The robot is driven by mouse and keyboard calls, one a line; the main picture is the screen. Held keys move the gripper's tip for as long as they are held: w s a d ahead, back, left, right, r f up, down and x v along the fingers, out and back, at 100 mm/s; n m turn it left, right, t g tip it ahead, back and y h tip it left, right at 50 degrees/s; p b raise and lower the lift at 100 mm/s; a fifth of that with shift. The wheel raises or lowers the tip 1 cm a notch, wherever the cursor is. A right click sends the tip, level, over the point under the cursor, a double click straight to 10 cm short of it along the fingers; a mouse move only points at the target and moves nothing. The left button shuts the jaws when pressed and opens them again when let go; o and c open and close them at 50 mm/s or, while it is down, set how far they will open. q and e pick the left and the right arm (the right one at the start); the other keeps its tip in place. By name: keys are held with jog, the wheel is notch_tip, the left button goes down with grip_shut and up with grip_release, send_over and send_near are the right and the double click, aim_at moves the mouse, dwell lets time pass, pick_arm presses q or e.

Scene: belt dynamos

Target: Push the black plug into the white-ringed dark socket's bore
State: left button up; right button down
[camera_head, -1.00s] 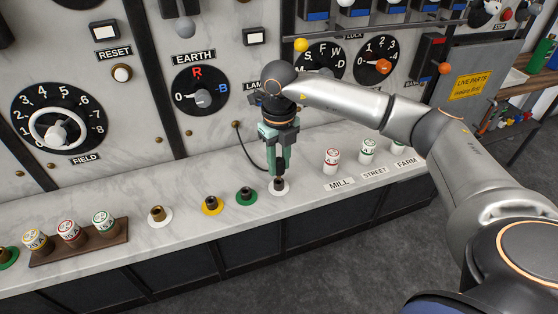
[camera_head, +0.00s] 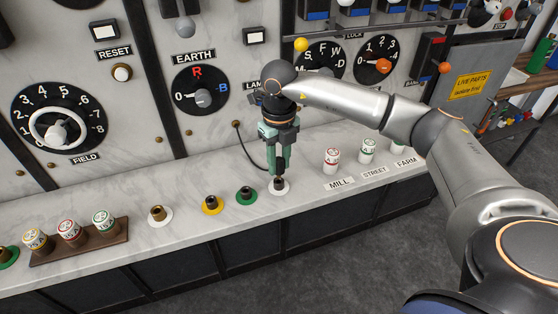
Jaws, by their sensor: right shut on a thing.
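My right gripper (camera_head: 280,168) points straight down over the dark socket with a white ring (camera_head: 279,188), at the front of the marble ledge. It is shut on the black plug (camera_head: 280,178), which is mostly hidden between the fingers. A black cord runs from the panel down to the gripper. The plug's lower end is at the top of the socket; how deep it sits in the bore cannot be told. My left gripper is not in view.
White capped fuses (camera_head: 332,160) stand to the right. The upright panel (camera_head: 222,130) is close behind.

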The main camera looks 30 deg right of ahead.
aim_at(279, 171)
jog(key=shift+f+b, duration=1.2)
jog(key=shift+f, duration=0.5)
jog(key=c, duration=0.5)
grip_release()
notch_tip(279, 171, up, 13)
jog(key=shift+f, duration=0.15)
jog(key=shift+s+f, duration=0.1)
jog(key=shift+s, duration=0.05)
dwell(0.5)
